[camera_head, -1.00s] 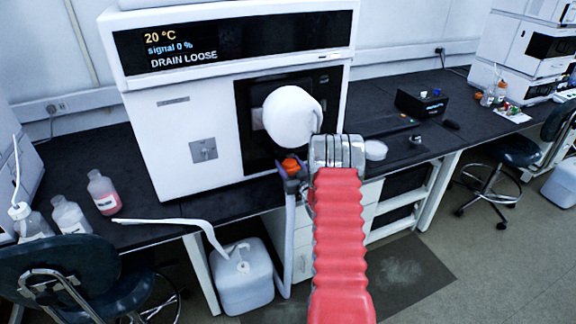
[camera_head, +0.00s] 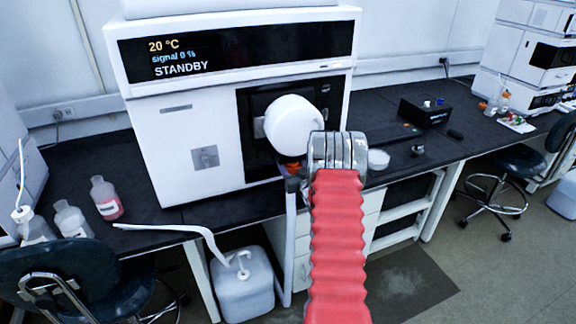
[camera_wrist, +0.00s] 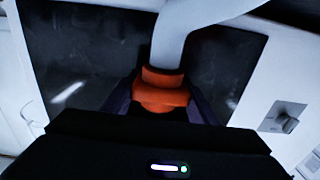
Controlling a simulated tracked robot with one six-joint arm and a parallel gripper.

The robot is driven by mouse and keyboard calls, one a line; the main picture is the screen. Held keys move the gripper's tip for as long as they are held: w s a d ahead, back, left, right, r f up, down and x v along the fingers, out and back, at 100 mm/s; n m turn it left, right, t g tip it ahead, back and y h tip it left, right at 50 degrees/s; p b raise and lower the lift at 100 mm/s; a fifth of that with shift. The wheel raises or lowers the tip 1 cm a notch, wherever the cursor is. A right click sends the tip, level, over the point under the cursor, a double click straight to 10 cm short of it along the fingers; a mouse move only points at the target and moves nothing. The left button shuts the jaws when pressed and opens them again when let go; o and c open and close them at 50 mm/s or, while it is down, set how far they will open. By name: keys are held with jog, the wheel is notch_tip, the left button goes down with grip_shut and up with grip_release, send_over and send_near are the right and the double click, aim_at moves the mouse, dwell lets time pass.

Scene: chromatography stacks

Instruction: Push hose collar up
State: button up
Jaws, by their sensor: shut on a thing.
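The orange hose collar (camera_wrist: 162,97) sits at the end of the pale drain hose (camera_wrist: 172,45) in the wrist view. My gripper (camera_wrist: 161,103) has its dark fingers on both sides of the collar and is shut on it. In the head view the collar (camera_head: 293,167) shows only as a small orange patch, mostly hidden behind my gripper and arm. The hose (camera_head: 290,230) hangs down from it past the bench edge. The white instrument (camera_head: 180,130) stands behind, and its display (camera_head: 190,60) reads STANDBY, 20 °C, signal 0 %.
A white jug (camera_head: 243,285) stands on the floor below. Several bottles, one with pink liquid (camera_head: 106,198), stand at the bench's left. A loose white tube (camera_head: 165,228) hangs over the bench edge. A black box (camera_head: 427,112) and small dish (camera_head: 378,159) lie right.

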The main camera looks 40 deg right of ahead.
jog(key=shift+r, duration=0.3)
jog(key=o, duration=1.5)
jog(key=shift+f, duration=0.1)
jog(key=v, duration=1.3)
jog(key=shift+s+a, duration=0.2)
jog(key=shift+s, duration=0.2)
jog(key=shift+f, duration=0.1)
